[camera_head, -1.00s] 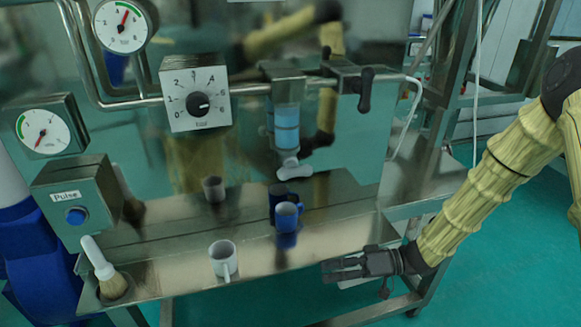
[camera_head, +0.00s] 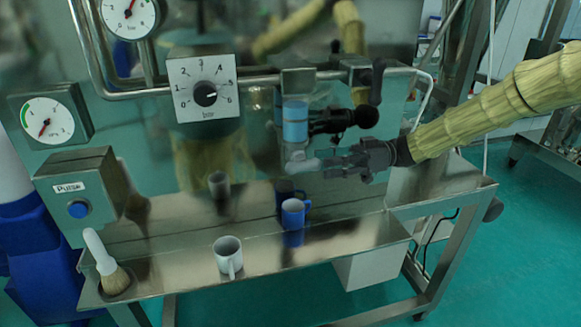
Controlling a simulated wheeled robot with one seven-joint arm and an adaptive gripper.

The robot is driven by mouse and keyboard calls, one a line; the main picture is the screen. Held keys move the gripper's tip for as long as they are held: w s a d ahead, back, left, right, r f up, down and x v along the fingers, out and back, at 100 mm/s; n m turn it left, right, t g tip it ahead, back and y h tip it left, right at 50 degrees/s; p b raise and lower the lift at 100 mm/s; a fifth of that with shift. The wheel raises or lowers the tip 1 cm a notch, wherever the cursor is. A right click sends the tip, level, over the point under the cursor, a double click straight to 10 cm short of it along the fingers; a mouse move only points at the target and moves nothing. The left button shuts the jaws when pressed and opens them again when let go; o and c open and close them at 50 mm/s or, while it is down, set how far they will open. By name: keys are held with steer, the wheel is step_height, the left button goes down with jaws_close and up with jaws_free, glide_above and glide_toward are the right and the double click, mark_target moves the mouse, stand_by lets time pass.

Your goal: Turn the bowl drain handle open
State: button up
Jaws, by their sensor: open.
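The glass bowl with blue liquid (camera_head: 295,122) hangs from the pipe in front of the steel panel. Its pale drain handle (camera_head: 301,165) sticks out to the right below the bowl, roughly level. My dark gripper (camera_head: 332,166) is at the handle's right end, coming from the right, with its fingers pointing left. The gripper is open. I cannot tell whether the fingers touch the handle or stand just in front of it. Part of the handle's right end is hidden by or blends with the fingers.
A blue mug (camera_head: 293,212) and a white mug (camera_head: 228,256) stand on the steel shelf (camera_head: 180,265) below, with a brush (camera_head: 108,265) at left. A black lever (camera_head: 377,82) hangs at upper right. The pressure dial box (camera_head: 204,88) is left of the bowl.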

mark_target(295, 168)
steer(key=p+x, duration=0.3)
steer(key=x, duration=0.5)
steer(key=shift+a, duration=0.3)
steer(key=shift+s, duration=0.1)
jaws_close()
